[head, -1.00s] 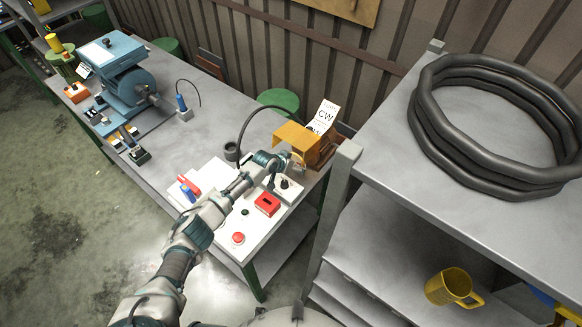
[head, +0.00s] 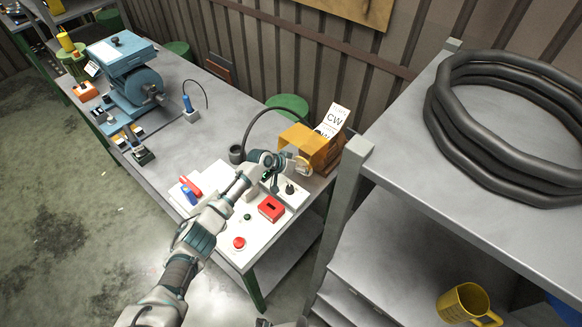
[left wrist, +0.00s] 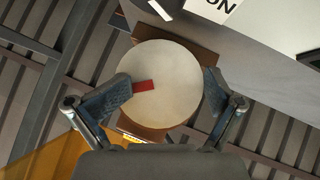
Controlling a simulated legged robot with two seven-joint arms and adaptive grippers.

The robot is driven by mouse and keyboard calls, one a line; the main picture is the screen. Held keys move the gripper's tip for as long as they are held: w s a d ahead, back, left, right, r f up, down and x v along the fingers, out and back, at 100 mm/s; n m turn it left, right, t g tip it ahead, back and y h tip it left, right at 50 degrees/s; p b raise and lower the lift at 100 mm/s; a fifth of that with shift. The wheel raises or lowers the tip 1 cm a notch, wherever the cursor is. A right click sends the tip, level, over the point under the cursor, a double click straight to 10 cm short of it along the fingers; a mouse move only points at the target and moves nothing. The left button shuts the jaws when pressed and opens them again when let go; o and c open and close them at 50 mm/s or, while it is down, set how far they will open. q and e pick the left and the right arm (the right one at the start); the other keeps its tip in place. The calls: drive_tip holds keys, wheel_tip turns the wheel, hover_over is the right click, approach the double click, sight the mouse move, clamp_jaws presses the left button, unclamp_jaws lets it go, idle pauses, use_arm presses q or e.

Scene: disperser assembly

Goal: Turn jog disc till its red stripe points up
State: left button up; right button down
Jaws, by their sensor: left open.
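The jog disc (left wrist: 172,85) is a pale cream round disc, seen face-on in the left wrist view. Its short red stripe (left wrist: 144,86) runs from near the disc's middle toward the left finger in that picture. My left gripper (left wrist: 165,92) is open, with one blue-grey finger on each side of the disc. The left finger overlaps the disc's edge; I cannot tell whether either finger touches it. In the head view the disc (head: 303,167) shows small at the front of an orange housing (head: 315,146), partly behind the left gripper (head: 289,163). My right gripper is not in view.
A white panel beneath my left arm carries a red button (head: 239,243), a red box (head: 271,208) and a black knob (head: 290,188). A black cable arches behind the gripper. A CW card (head: 335,119) stands on the housing. A grey shelf post (head: 345,195) stands close on the right.

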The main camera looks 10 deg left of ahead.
use_arm(q)
drive_tip(key=shift+w+a+r, duration=0.1)
drive_tip(key=shift+w+r, duration=0.05)
drive_tip(key=shift+r, duration=0.35)
drive_tip(key=shift+w+r, duration=0.15)
drive_tip(key=shift+r, duration=0.35)
drive_tip(key=s+a+f+v, duration=0.1)
drive_tip(key=v, duration=0.9)
drive_tip(key=shift+s+a, duration=0.2)
drive_tip(key=shift+a, duration=0.05)
